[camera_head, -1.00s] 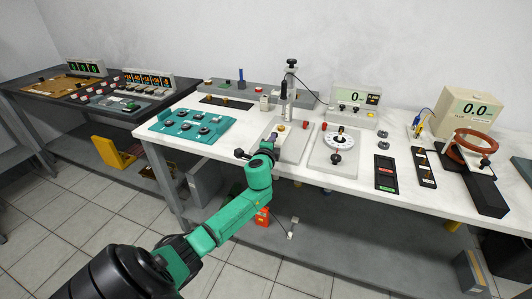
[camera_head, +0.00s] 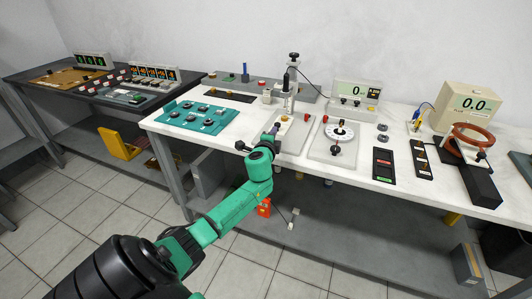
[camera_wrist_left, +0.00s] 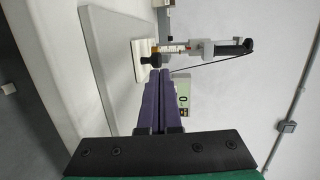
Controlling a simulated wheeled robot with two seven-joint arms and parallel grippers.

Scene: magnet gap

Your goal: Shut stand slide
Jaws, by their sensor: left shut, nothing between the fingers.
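The stand (camera_head: 296,137) is a pale grey base plate near the table's front edge, with an upright post behind it. A dark probe (camera_head: 286,82) is held upright on the post. In the left wrist view the probe with its marked scale (camera_wrist_left: 174,49) lies sideways. A small black part (camera_wrist_left: 151,60) is just beyond my fingertips there; I cannot tell whether they touch it. My left gripper (camera_head: 276,129) is shut and empty, its purple fingers together, low at the stand's front left. It also shows in the left wrist view (camera_wrist_left: 158,75). My right gripper is not in view.
A teal panel with black knobs (camera_head: 196,117) lies left of the stand. A plate with a white dial (camera_head: 339,131) is close on its right. A display box (camera_head: 356,91) stands behind. A red coil (camera_head: 473,136) is at the far right.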

